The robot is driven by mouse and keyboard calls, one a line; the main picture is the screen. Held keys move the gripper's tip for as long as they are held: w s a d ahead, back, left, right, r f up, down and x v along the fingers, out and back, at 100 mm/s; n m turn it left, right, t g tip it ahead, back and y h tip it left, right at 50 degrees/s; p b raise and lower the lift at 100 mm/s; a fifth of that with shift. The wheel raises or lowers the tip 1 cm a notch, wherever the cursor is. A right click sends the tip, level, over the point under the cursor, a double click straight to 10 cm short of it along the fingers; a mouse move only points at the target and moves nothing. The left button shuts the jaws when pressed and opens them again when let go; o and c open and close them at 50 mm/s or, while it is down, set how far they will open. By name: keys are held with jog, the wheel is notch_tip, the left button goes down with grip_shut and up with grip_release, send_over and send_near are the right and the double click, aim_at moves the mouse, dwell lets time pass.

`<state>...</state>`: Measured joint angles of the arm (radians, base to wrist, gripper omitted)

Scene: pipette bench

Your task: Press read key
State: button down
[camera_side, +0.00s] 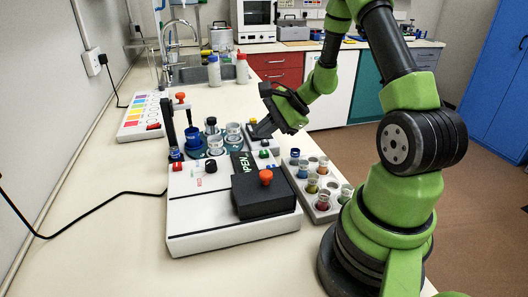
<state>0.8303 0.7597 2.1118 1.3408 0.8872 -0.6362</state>
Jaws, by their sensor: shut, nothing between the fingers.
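A white bench instrument (232,238) stands on the counter. Its top carries a red button (177,167), a black knob (210,166), a green button (264,154) and a black box lid with an orange knob (266,177). No label naming the read key is readable, so I cannot tell which one it is. My gripper (259,133) is shut and empty. It points down and left, above or behind the instrument's back right corner, close to the green button. I cannot tell whether it touches anything.
A white rack (322,213) with several coloured vials stands right of the instrument. Beakers (215,145) and a blue cup (193,138) stand behind it, near a dark upright post (167,124). A color-striped panel (143,115) lies at left. The front left counter is clear except for a cable.

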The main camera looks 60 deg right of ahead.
aim_at(265, 153)
jog(key=shift+f, duration=1.35)
jog(key=shift+f, duration=0.1)
dwell(1.0)
jog(key=shift+f, duration=0.3)
jog(key=shift+f, duration=0.4)
dwell(0.6)
jog(key=shift+r, duration=0.85)
jog(key=shift+r, duration=2.5)
